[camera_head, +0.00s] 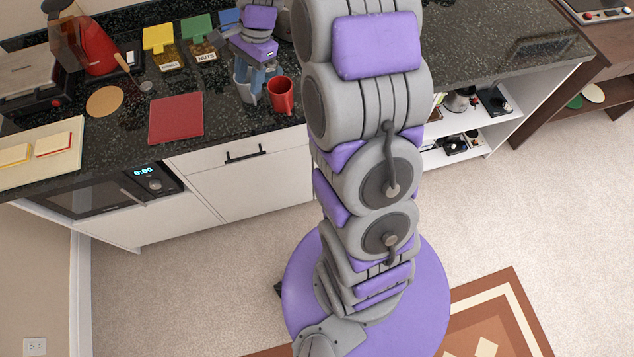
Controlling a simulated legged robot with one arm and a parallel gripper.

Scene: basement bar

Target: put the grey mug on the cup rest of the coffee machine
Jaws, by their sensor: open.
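The grey mug (242,92) stands on the dark counter, left of a red mug (281,97). My gripper (250,80) is open and points down at the grey mug. Its bluish fingers overlap the mug's rim in the picture; I cannot tell whether they touch it. The gripper hides part of the mug. A silver and black appliance (27,75) stands at the far left of the counter; I cannot tell whether it is the coffee machine. No cup rest can be made out.
On the dark counter (125,135) lie a red square board (176,118), a round tan coaster (104,101) and a pale board (45,155). A red kettle (97,47) and yellow and green containers stand behind. My arm hides the counter's middle. Open shelves (465,140) are at right.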

